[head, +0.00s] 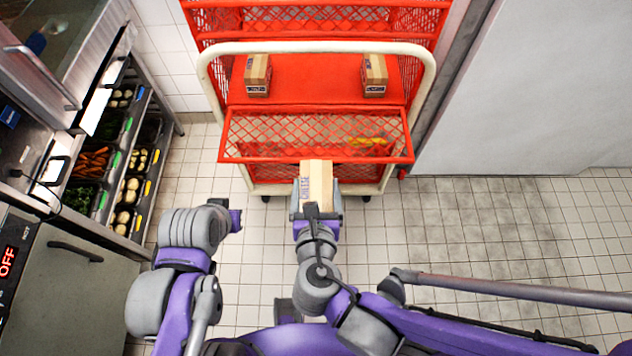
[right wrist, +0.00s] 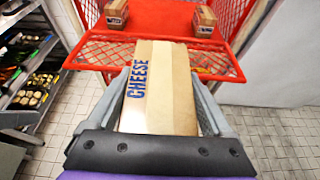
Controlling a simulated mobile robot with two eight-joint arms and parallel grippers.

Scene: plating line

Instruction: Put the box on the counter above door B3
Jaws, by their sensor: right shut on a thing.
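No counter marked B3 can be read in these views.
A red mesh cart (head: 315,90) with a cream frame stands ahead, with two more boxes (head: 257,75) (head: 374,75) on its shelf. Its front flap (head: 290,135) is lowered. Open vegetable drawers (head: 95,165) and a steel counter line the left. Tiled floor is clear at right.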

